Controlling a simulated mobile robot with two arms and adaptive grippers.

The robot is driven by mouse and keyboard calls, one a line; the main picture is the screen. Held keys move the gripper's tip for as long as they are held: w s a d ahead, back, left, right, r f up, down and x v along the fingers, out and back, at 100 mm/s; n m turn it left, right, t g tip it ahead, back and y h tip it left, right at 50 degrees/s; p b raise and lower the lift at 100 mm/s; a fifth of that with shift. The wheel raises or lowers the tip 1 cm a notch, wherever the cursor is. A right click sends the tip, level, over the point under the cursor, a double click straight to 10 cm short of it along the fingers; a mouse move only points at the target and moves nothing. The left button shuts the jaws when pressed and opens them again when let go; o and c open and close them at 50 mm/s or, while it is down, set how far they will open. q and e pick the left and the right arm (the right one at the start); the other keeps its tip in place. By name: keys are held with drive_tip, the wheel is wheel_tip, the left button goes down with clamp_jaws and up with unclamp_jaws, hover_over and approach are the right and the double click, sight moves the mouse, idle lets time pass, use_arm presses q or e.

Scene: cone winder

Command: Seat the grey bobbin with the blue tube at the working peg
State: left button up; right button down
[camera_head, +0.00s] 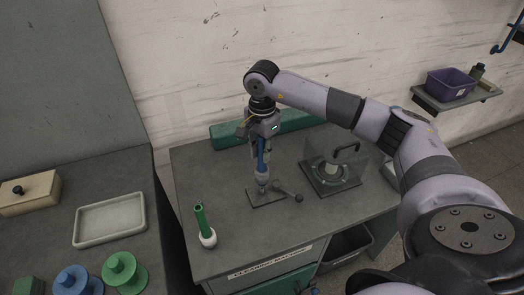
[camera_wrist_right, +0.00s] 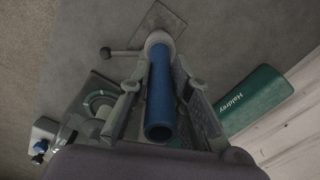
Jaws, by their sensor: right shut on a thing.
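The grey bobbin (camera_head: 263,179) with its blue tube (camera_head: 261,156) stands about upright above the base plate (camera_head: 267,197) on the table. My right gripper (camera_head: 261,151) comes from above and is shut on the blue tube. In the right wrist view the blue tube (camera_wrist_right: 160,100) lies between the fingers of my right gripper (camera_wrist_right: 163,88), and the pale grey bobbin (camera_wrist_right: 158,39) is beyond it over the plate (camera_wrist_right: 166,18). The working peg itself is hidden by the bobbin; I cannot tell whether the bobbin touches the plate. My left gripper is not in view.
A lever with a dark ball (camera_head: 298,198) is right of the plate. A clear-covered unit (camera_head: 335,170) stands further right, a long green box (camera_head: 228,134) behind. A white bobbin (camera_head: 208,239) with a green tube stands front left. The left counter holds a tray (camera_head: 110,240).

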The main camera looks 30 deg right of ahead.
sight(262, 163)
drive_tip(key=shift+f+b, duration=2.4)
drive_tip(key=shift+f, duration=0.4)
idle(0.4)
drive_tip(key=c, duration=1.4)
unclamp_jaws()
drive_tip(key=shift+r, duration=0.15)
wheel_tip(262, 163, up, 12)
drive_tip(key=shift+f, duration=0.1)
